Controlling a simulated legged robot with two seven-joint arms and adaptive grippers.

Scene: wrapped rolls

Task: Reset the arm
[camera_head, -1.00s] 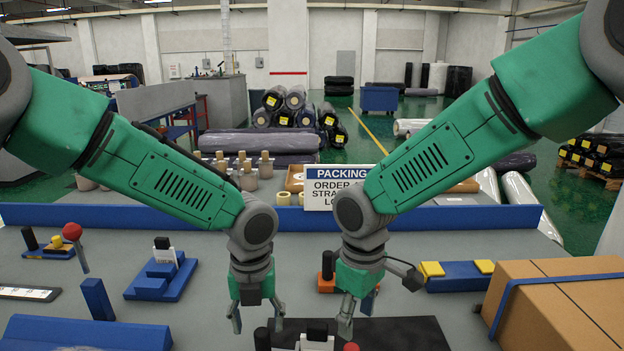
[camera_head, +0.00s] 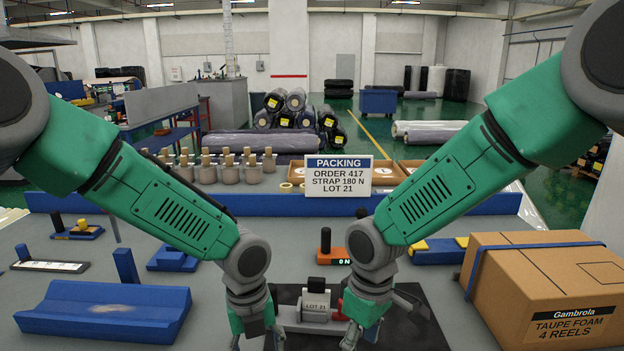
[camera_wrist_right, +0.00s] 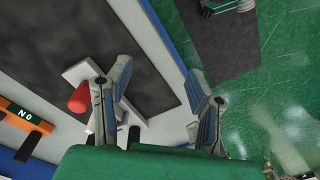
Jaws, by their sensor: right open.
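My left gripper (camera_head: 258,336) hangs fingers down at the bottom edge of the head view, its fingers apart and its tips partly cut off. There the red knob (camera_wrist_right: 80,98) shows left of the left finger. Both arms reach in from the upper corners.
A strapped cardboard box (camera_head: 540,285) stands at right. A blue cradle block (camera_head: 105,308) lies at left. A PACKING sign (camera_head: 338,176) stands at the blue back rail (camera_head: 250,205). An orange block (camera_head: 333,256) with a black post sits behind the device.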

